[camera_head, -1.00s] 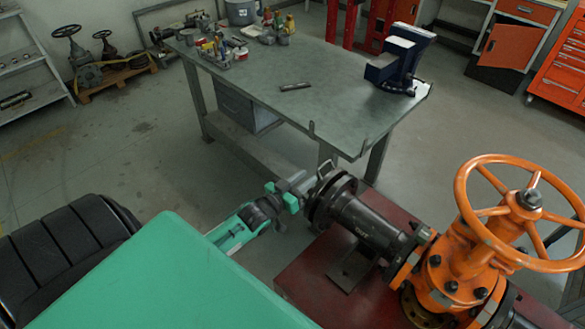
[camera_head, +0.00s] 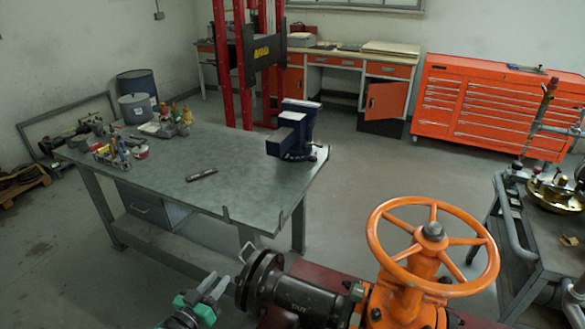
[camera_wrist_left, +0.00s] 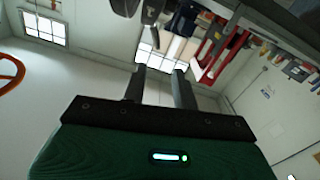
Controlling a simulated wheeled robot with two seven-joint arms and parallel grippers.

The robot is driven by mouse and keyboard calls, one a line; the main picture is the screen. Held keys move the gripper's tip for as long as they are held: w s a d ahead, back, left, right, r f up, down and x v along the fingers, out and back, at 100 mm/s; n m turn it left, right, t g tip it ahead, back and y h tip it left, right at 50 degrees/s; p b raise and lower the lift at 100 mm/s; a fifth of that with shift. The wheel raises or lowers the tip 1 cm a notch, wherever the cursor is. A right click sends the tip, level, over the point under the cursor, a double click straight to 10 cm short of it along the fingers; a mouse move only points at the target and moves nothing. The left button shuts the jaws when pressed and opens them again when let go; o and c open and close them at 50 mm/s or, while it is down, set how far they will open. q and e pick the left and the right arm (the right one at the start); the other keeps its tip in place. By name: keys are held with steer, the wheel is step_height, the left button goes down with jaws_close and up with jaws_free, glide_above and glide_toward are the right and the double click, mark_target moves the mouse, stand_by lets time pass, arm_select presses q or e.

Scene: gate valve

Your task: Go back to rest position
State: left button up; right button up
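The gate valve with its orange handwheel (camera_head: 432,243) and orange body (camera_head: 398,305) stands at the lower right in the head view. Its black flanged pipe (camera_head: 290,292), marked "OUT", runs left from it. My left gripper (camera_head: 214,285) is at the bottom, left of the pipe's flange and apart from the handwheel. In the left wrist view its two fingers (camera_wrist_left: 162,78) stand apart with nothing between them. Part of the orange handwheel (camera_wrist_left: 10,74) shows at that view's left edge. My right gripper is in neither view.
A grey workbench (camera_head: 225,200) with a blue vise (camera_head: 294,135) stands behind the pipe. A grey cart (camera_head: 540,225) is right of the valve. An orange tool cabinet (camera_head: 485,105) is at the back right. Open floor lies between bench and cabinet.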

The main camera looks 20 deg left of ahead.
arm_select(q)
steer(key=shift+d, duration=0.1)
steer(key=s+d+f+m+g+y, duration=0.1)
steer(key=s+d+f+g, duration=0.3)
steer(key=s+d+g, duration=0.4)
steer(key=s+d+r+m+g+y, duration=0.1)
steer(key=s+d+g, duration=0.15)
steer(key=s, duration=0.55)
steer(key=s+d+r+g, duration=0.15)
steer(key=s+g, duration=0.25)
steer(key=s, duration=0.4)
step_height(320, 180, down, 30)
steer(key=s+a+f+g, duration=0.2)
steer(key=s+a+f, duration=0.1)
steer(key=s+f, duration=1.6)
step_height(320, 180, down, 2)
steer(key=shift+s+a+f+m+y, duration=0.1)
steer(key=shift+s+a+m+y, duration=0.1)
steer(key=shift+s+m+y, duration=0.15)
